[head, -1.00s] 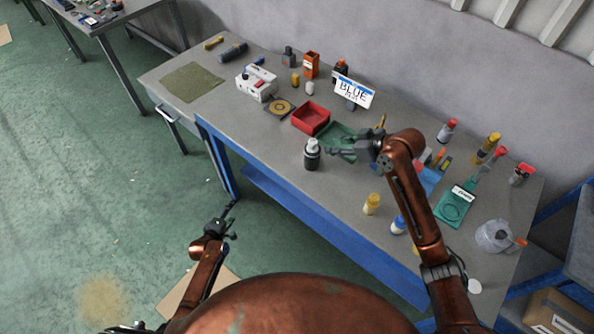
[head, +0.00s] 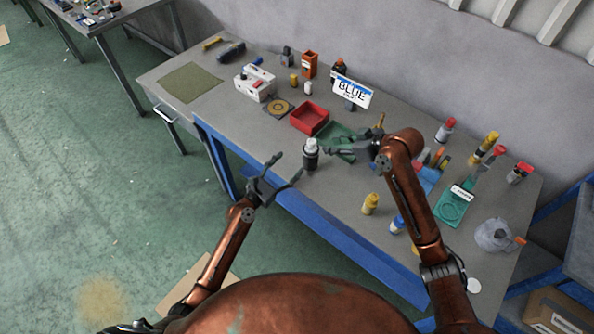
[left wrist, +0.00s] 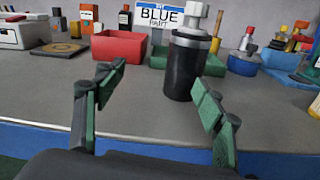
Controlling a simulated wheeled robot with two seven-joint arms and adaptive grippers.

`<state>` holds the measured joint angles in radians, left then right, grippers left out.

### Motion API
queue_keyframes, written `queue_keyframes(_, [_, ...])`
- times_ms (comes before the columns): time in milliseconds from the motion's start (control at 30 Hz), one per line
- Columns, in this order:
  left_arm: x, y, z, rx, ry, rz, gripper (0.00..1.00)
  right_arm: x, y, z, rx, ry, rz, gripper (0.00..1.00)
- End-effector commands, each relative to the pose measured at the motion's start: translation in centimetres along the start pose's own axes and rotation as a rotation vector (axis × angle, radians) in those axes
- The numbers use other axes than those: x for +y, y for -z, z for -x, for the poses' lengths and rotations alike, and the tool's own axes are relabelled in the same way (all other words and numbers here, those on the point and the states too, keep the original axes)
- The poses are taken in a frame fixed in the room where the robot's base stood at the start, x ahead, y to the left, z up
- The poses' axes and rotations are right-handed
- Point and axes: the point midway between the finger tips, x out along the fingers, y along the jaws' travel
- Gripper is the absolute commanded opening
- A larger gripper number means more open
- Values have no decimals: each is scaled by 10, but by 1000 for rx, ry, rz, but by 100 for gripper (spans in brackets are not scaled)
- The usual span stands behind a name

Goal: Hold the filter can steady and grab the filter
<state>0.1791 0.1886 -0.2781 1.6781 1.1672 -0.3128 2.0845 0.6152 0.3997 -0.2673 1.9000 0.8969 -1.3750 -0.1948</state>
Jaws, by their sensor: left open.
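The filter can (head: 311,160) stands upright near the front edge of the workbench. It is a dark cylinder with a pale grey-white top piece, probably the filter (head: 310,145). In the left wrist view the can (left wrist: 184,70) stands beyond the fingertips, right of centre, with the pale top piece (left wrist: 195,18) above a grey band. My left gripper (head: 288,165) is open and empty, just left of the can, its fingers pointing toward it. My right gripper (head: 330,150) is close to the can's right side; I cannot tell whether it touches or how far its fingers are apart.
A red bin (head: 309,119) and a green tray (head: 338,133) stand behind the can. A sign reading "BLUE" (head: 353,92) is further back. A yellow-capped bottle (head: 370,204) stands to the right, near the front edge.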

Motion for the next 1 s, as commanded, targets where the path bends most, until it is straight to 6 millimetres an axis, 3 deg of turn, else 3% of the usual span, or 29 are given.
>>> queue_keyframes(100, [-26, 1, -5, -5, 34, 94, 64, 0, 0, 0, 0, 0, 0, 29])
queue_keyframes(233, [-38, 1, -11, -7, 50, 137, 64, 0, 0, 0, 0, 0, 0, 29])
queue_keyframes(700, [-42, 0, -73, -6, 53, 139, 64, 0, 0, 0, 0, 0, 0, 29])
queue_keyframes(1000, [-42, 1, -85, -5, 50, 138, 64, 0, 0, 0, 0, 0, 0, 29])
